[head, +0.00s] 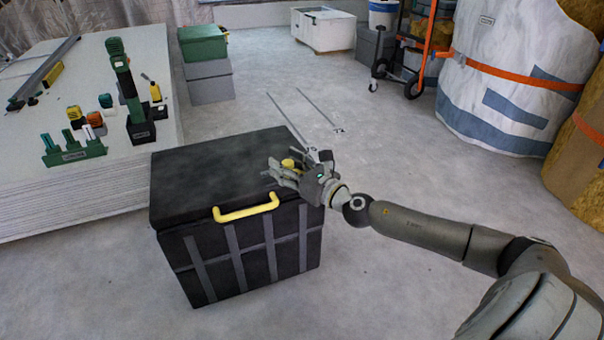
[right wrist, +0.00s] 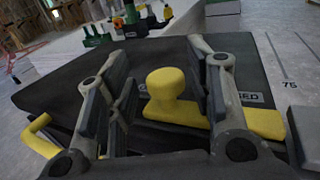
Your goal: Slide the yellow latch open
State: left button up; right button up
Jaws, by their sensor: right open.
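The yellow latch (right wrist: 178,108) has a round knob on a flat sliding bar, on top of a black box (head: 215,170). In the head view the knob (head: 288,163) shows just behind my fingers. My right gripper (head: 285,175) is open at the box's right end. In the right wrist view its two fingers (right wrist: 163,72) stand on either side of the knob, with gaps visible. A label ending in "SED" is partly hidden by the right finger. My left gripper is not in view.
A yellow handle (head: 246,211) sticks out from the box's front. A stack of pale panels (head: 90,185) with tools stands at the left. Grey boxes (head: 210,88) with a green case (head: 203,45) stand behind. The floor right of the box is clear apart from my arm.

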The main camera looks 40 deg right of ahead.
jog(key=s+d, duration=0.1)
jog(key=s, duration=1)
jog(key=shift+s+d, duration=0.2)
jog(key=shift+d, duration=0.15)
dwell(0.4)
